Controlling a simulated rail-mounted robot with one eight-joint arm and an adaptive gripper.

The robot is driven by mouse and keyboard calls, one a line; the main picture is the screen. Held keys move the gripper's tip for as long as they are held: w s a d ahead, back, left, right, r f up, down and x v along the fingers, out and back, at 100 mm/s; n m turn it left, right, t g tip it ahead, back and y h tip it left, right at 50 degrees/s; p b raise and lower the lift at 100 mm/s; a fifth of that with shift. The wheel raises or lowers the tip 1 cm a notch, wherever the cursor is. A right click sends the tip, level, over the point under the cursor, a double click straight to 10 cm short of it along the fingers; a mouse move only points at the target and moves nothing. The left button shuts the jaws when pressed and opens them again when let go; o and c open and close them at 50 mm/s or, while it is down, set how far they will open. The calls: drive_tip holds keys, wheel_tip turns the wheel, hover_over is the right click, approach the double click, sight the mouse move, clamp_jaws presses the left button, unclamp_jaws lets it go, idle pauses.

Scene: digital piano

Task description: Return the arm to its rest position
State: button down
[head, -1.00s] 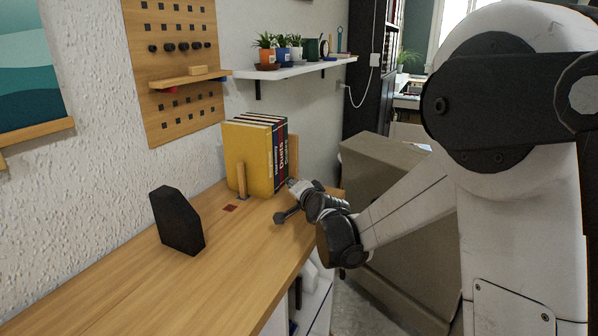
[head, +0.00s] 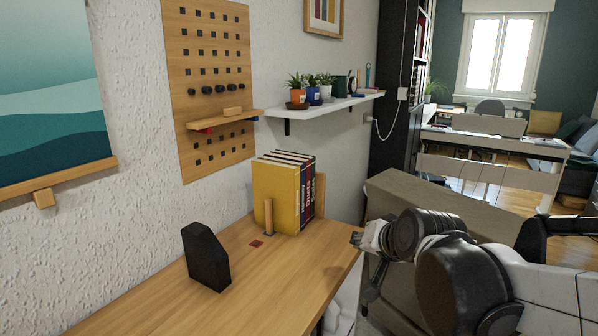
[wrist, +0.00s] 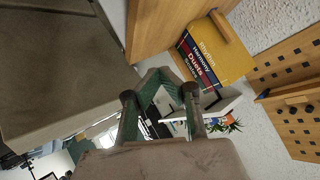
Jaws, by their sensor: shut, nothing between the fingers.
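My gripper (head: 362,240) is at the right edge of the wooden desktop in the head view, to the right of the row of books and apart from them. In the wrist view my gripper (wrist: 160,95) shows its two fingers from behind; it is shut and empty. My arm comes in from the lower right of the head view, with its dark wrist joints nearest the desk.
A wooden desktop (head: 290,275) holds upright books (head: 278,197) and a black angular block (head: 206,257). A grey-beige cabinet (head: 455,203) stands behind my arm. A white shelf with plants (head: 345,103) and a pegboard (head: 207,60) are on the wall.

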drive_tip(key=s+d+f+n+g+h+p, duration=0.1)
drive_tip(key=s+d, duration=0.2)
drive_tip(key=s, duration=0.7)
drive_tip(key=s+d+f+n+g+h+p, duration=0.1)
drive_tip(key=s+d+n+g, duration=0.1)
drive_tip(key=s, duration=0.9)
drive_tip(key=shift+d+f+g+p, duration=0.3)
drive_tip(key=shift+d+p, duration=0.1)
drive_tip(key=shift+d, duration=0.3)
